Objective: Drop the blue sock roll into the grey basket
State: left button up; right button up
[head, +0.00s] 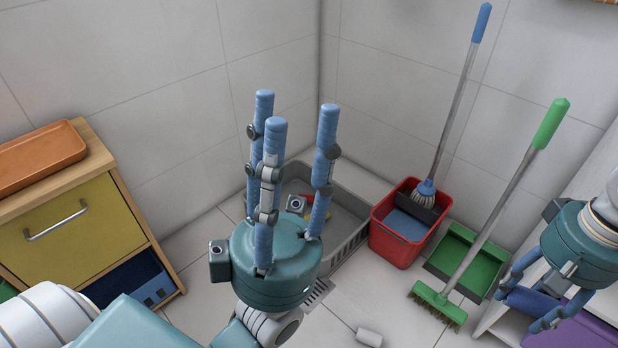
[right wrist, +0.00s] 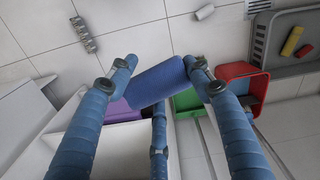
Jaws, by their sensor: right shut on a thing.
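The blue sock roll (right wrist: 156,82) is between the fingers of my right gripper (right wrist: 160,72) in the right wrist view. In the head view, my right gripper (head: 524,295) is shut on it at the right edge, by a white shelf unit. The grey basket (head: 352,238) stands on the floor in the back corner, with small red and yellow things inside. Its corner also shows at top right in the right wrist view (right wrist: 262,36). My left gripper (head: 290,115) points up in front of the basket, fingers apart and empty, hiding part of it.
A red bucket (head: 394,246) with a mop, a green dustpan (head: 462,262) and a green broom (head: 440,304) stand right of the basket. A small pale cylinder (head: 369,337) lies on the floor. A wooden cabinet (head: 68,235) with an orange tray (head: 40,155) is at left.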

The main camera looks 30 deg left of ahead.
aim_at(308, 210)
jog(key=i+j+u, duration=0.15)
jog(key=u, duration=1.2)
jog(key=i+u, duration=0.1)
jog(key=i, duration=0.85)
